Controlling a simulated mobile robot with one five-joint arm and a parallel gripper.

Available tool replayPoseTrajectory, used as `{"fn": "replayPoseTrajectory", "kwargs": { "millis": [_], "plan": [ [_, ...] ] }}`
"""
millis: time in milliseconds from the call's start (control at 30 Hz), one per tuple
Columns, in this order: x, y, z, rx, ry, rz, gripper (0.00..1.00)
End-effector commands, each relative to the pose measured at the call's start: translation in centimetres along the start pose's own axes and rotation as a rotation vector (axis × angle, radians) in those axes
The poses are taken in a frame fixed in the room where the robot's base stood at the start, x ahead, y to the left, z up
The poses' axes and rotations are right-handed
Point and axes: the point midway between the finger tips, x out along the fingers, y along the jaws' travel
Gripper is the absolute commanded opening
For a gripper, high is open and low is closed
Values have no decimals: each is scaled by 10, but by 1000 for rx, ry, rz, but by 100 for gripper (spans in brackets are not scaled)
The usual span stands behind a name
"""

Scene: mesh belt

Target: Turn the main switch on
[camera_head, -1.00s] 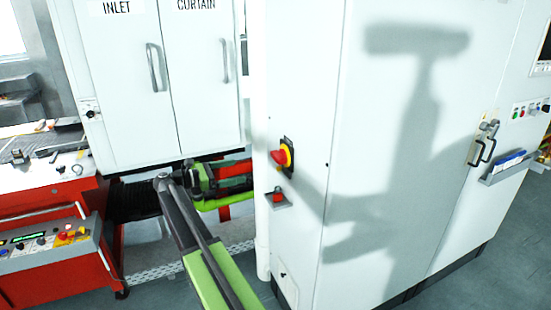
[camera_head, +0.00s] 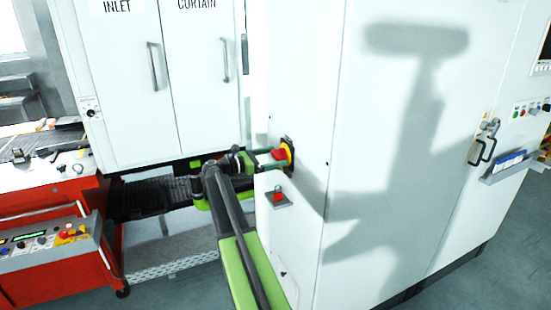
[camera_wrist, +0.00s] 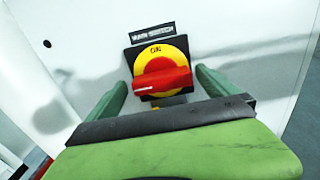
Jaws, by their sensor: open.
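The main switch has a red handle (camera_wrist: 162,82) on a yellow ring (camera_wrist: 153,64) and a black plate (camera_wrist: 133,60), on the side of a white cabinet. "ON" is printed at the top of the ring. The handle lies roughly horizontal, with a white mark at its left end. My gripper (camera_wrist: 163,78) is open, its green fingers on either side of the handle in the wrist view. I cannot tell whether they touch it. In the head view my gripper (camera_head: 272,157) is at the switch and partly covers the red handle (camera_head: 278,154).
A small red button (camera_head: 278,197) on a bracket sits just below the switch. The white cabinet (camera_head: 350,130) fills the right side. A red console (camera_head: 55,245) with buttons stands at the left. Open floor shows at the bottom right.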

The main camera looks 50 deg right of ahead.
Motion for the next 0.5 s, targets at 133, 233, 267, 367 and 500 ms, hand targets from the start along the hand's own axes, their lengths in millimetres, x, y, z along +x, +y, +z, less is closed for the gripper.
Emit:
{"fn": "replayPoseTrajectory", "kwargs": {
  "millis": [133,233,267,367,500],
  "plan": [
    [12,0,0,0,0,1,98],
    [14,0,0,0,0,1,98],
    [14,0,0,0,0,1,98],
    [14,0,0,0,0,1,98],
    [14,0,0,0,0,0,86]
  ]
}}
